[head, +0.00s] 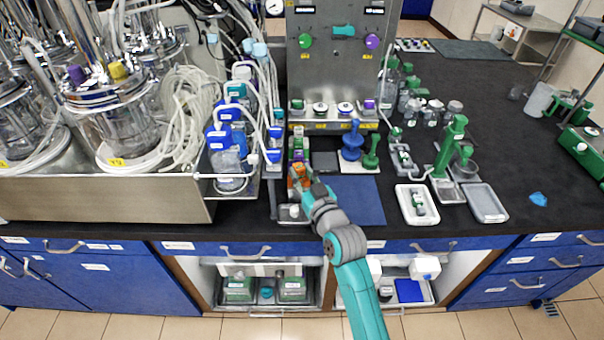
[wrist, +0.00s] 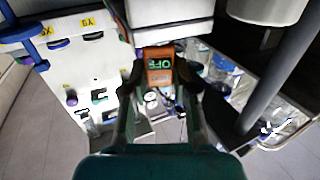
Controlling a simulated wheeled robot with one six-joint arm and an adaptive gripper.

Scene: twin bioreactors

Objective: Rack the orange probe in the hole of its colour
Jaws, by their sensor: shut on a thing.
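An orange block-shaped piece, which looks like the orange probe's head, shows in the wrist view (wrist: 159,62) with a green-lit display. In the head view the orange probe (head: 297,170) is at the front of the bench, left of the blue mat. My gripper (wrist: 160,78) has its fingers on both sides of the orange piece and is shut on it; in the head view my gripper (head: 302,182) partly covers it. The probe's lower part is hidden. I cannot make out an orange hole in either view.
A blue mat (head: 357,202) lies right of my gripper. A grey control tower (head: 332,60) stands behind. A rack of blue-capped bottles (head: 228,150) and the reactor tray (head: 110,205) are close on the left. White trays (head: 417,204) and a green stand (head: 450,145) are right.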

